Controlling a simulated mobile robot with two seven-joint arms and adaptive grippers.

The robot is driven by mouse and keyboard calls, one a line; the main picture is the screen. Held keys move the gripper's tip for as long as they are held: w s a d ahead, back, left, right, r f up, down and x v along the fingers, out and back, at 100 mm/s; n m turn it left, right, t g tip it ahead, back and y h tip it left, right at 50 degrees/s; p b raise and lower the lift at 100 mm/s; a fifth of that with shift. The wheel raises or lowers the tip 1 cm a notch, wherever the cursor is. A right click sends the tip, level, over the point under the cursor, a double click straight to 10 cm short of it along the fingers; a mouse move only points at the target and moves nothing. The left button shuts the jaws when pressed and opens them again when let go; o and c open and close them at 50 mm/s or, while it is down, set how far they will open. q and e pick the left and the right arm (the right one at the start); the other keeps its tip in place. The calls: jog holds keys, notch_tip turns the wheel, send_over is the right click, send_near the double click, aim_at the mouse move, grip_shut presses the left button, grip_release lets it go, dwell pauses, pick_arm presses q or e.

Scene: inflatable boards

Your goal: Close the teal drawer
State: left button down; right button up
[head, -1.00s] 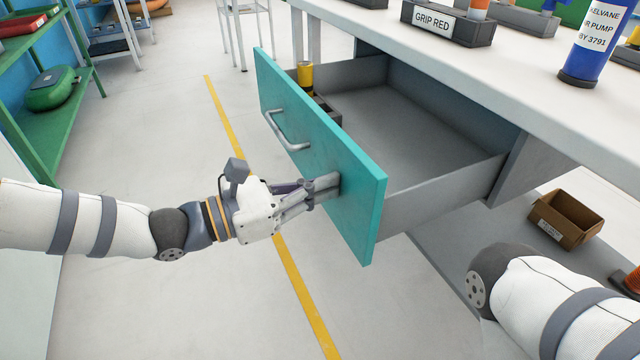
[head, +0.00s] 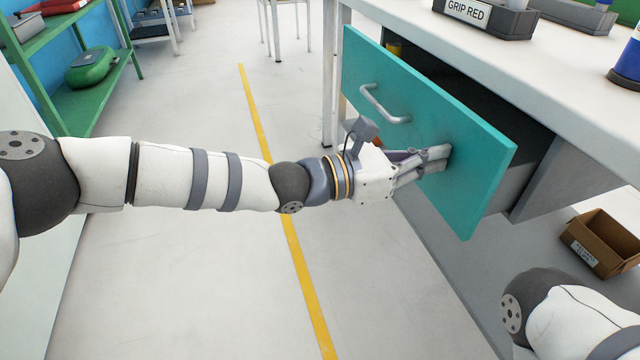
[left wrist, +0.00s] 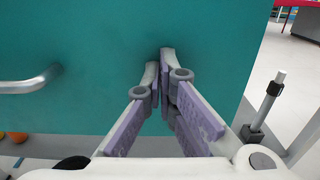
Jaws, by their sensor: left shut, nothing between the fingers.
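The teal drawer (head: 425,125) is in the middle right of the head view, under the bench top. It is partly open, with a short stretch of its grey side showing behind the front. A grey bar handle (head: 383,104) is on its front; the handle also shows at the left of the left wrist view (left wrist: 30,84). My left gripper (head: 446,152) is shut and empty, its fingertips at the teal front, right of the handle. In the left wrist view, the fingertips (left wrist: 166,58) meet against the teal surface. My right gripper is out of view.
The white bench top (head: 560,75) runs above the drawer and holds a GRIP RED bin (head: 485,18) and a blue cylinder (head: 628,62). A cardboard box (head: 603,240) is at the lower right. A green shelf (head: 95,90) stands at the left. The floor between is clear.

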pick_arm(q)
jog(key=b+x, duration=0.1)
jog(key=x, duration=0.1)
jog(key=b+x, duration=0.2)
jog(key=x, duration=0.1)
jog(key=b+x, duration=0.1)
jog(key=x, duration=0.1)
jog(key=shift+d+f, duration=0.2)
jog(key=shift+f, duration=0.1)
jog(key=shift+w+d+r+b, duration=0.15)
jog(key=shift+w+d+b, duration=0.1)
jog(key=shift+d+b, duration=0.4)
jog(key=shift+r, duration=0.15)
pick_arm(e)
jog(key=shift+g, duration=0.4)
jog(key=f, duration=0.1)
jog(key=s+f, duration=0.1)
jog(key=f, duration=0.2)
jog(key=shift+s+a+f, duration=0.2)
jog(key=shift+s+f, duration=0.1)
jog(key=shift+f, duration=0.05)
pick_arm(q)
jog(key=shift+r, duration=0.15)
jog(key=shift+a, duration=0.1)
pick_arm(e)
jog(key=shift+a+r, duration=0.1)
